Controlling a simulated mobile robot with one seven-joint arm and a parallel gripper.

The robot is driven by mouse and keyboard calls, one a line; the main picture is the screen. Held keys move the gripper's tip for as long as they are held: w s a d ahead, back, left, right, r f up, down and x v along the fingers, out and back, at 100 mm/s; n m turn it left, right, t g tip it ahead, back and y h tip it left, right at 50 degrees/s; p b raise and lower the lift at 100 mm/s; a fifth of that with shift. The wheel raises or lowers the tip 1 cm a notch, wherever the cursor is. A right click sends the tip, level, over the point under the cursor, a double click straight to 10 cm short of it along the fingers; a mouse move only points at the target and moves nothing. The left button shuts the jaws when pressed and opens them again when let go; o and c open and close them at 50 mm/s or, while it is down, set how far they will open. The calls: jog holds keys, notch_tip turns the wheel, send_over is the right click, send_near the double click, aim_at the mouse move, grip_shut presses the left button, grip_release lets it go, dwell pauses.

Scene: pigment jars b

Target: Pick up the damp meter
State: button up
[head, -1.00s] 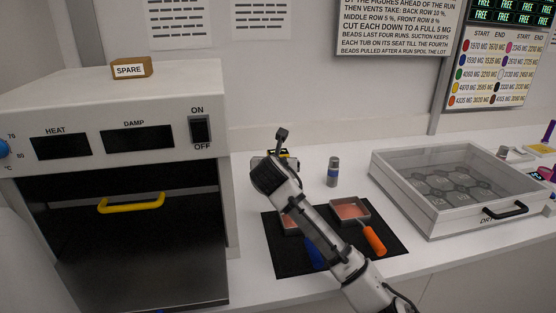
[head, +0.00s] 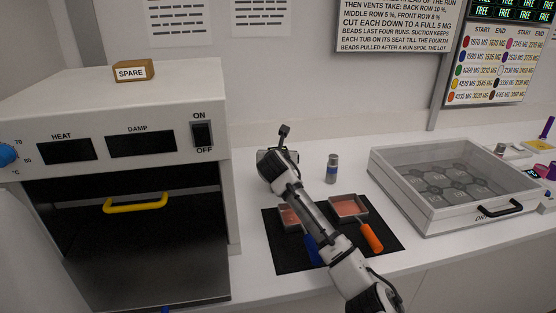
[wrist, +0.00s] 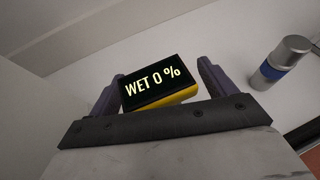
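The damp meter (wrist: 156,88) is a small yellow block with a black face reading "WET 0 %". In the wrist view it sits between the two purple fingers of my gripper (wrist: 160,72). The fingers stand wide apart, one on each side of it. The left finger looks close to the meter, and a narrow gap shows at the right finger. I see no firm grip. In the head view my wrist (head: 277,166) is over the counter behind the black mat and hides the meter and the fingertips.
A grey jar with a blue band (head: 332,168) stands close right of my gripper, also in the wrist view (wrist: 282,63). A black mat (head: 285,258) holds two pans. The oven (head: 120,90) is left, a glass-lidded drying box (head: 455,185) right. The wall is close behind.

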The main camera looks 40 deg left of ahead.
jog(key=c, duration=1)
jog(key=shift+o, duration=0.2)
jog(key=shift+r, duration=0.15)
